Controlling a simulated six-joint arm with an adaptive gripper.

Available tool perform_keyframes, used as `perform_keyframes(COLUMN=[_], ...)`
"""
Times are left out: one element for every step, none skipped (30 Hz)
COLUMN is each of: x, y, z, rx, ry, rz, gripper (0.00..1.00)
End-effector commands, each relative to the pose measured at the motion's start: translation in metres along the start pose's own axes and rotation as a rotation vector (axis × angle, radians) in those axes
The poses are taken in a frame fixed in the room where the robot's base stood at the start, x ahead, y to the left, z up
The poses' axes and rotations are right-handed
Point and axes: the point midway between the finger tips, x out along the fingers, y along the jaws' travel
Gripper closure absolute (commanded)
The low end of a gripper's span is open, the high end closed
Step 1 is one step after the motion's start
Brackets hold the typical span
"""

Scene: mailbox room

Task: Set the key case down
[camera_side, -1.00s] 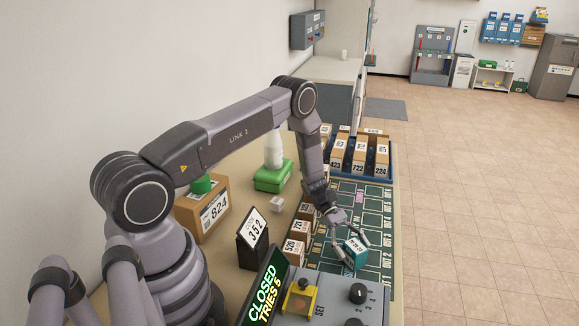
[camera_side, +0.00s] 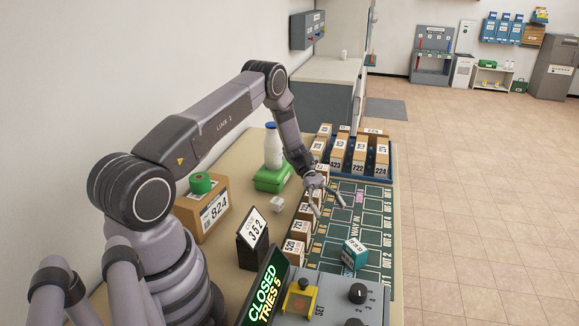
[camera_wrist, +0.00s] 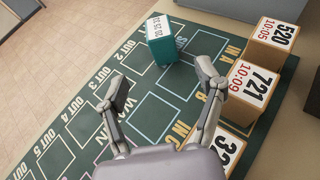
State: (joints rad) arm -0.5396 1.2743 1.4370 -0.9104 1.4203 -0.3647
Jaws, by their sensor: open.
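The key case (camera_side: 354,253) is a teal box with a white printed label on top. It stands on the green marked mat (camera_side: 335,262), near the OUT 1 and OUT 2 lettering. In the wrist view the key case (camera_wrist: 162,42) is ahead of and apart from the fingertips. My gripper (camera_side: 329,200) is open and empty, above the mat and farther back than the key case. In the wrist view my gripper (camera_wrist: 163,88) shows its two fingers spread wide, with bare mat between them.
Cartons marked 520 (camera_side: 293,249) and 721 (camera_wrist: 248,88) line the mat's IN side. A blue tray (camera_side: 345,173) of cartons stands at the far end. A control panel (camera_side: 335,300) and a sign reading CLOSED TRIES 5 (camera_side: 267,290) are at the near end.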

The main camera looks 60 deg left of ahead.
Motion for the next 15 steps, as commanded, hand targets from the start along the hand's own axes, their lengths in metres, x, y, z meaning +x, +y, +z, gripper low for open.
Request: perform_keyframes(x=[-0.004, -0.006, -0.01, -0.013, -0.015, -0.019, -0.022, -0.024, -0.027, -0.029, -0.031, -0.033, -0.034, -0.035, -0.037], y=[0.002, 0.002, 0.003, 0.003, 0.003, 0.001, -0.001, -0.004, -0.01, -0.015, -0.021, -0.03, -0.037, -0.045, -0.057], z=[0.008, 0.015, 0.028, 0.04, 0.054, 0.074, 0.091, 0.108, 0.131, 0.148, 0.164, 0.184, 0.199, 0.213, 0.231], rx=[0.019, 0.035, 0.064, 0.093, 0.126, 0.177, 0.219, 0.264, 0.326, 0.372, 0.419, 0.48, 0.528, 0.576, 0.639], ry=[0.016, 0.031, 0.056, 0.081, 0.109, 0.153, 0.188, 0.227, 0.278, 0.316, 0.354, 0.404, 0.441, 0.479, 0.529], rz=[-0.008, -0.017, -0.032, -0.047, -0.064, -0.09, -0.112, -0.135, -0.165, -0.187, -0.209, -0.237, -0.258, -0.277, -0.303], gripper=[0.31, 0.31, 0.31, 0.31, 0.31, 0.31, 0.31, 0.31, 0.31, 0.31, 0.31, 0.31, 0.31, 0.31, 0.31])
